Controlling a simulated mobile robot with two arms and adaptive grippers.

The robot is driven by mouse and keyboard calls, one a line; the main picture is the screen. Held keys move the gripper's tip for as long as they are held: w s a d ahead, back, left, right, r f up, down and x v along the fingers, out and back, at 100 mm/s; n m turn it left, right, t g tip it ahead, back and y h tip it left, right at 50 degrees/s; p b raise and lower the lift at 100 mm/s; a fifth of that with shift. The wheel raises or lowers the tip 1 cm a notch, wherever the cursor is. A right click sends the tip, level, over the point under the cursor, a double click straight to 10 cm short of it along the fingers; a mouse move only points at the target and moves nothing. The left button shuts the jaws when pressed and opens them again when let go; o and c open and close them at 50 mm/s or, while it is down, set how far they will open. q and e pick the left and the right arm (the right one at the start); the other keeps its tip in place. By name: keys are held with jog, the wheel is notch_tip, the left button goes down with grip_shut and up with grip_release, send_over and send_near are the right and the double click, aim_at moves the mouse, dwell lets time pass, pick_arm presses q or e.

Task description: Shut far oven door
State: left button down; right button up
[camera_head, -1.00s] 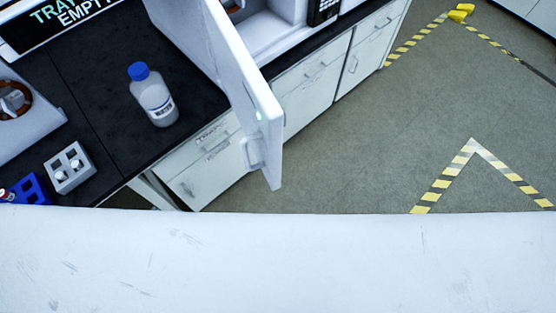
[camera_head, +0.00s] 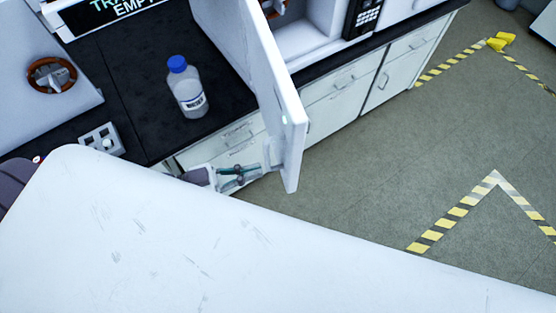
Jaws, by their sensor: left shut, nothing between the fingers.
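The white oven door (camera_head: 272,92) stands open, swung out past the front edge of the black counter. The open oven (camera_head: 310,40) shows behind it, with a pale interior and a dark keypad at its right. The door's handle (camera_head: 270,155) is on its left face near the free edge. My left gripper (camera_head: 258,172) is at the handle, on the left side of the door. It is shut with nothing held. Whether it touches the handle or the door is too small to tell. My right gripper is not in view.
A blue-capped bottle (camera_head: 187,90) stands on the black counter (camera_head: 130,70) left of the door. A small white rack (camera_head: 102,139) and a white unit with a brown ring (camera_head: 52,75) are farther left.

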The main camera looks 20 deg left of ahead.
aim_at(289, 161)
pick_arm(q)
jog(key=p+x, duration=0.1)
jog(key=x, duration=0.3)
jog(key=shift+w+d+r, duration=0.15)
jog(key=shift+w, duration=0.05)
jog(key=shift+w+d+p, duration=0.35)
jog(key=shift+w+d, duration=0.05)
jog(key=shift+d, duration=0.2)
jog(key=shift+w+f, duration=0.1)
jog(key=shift+f, duration=0.1)
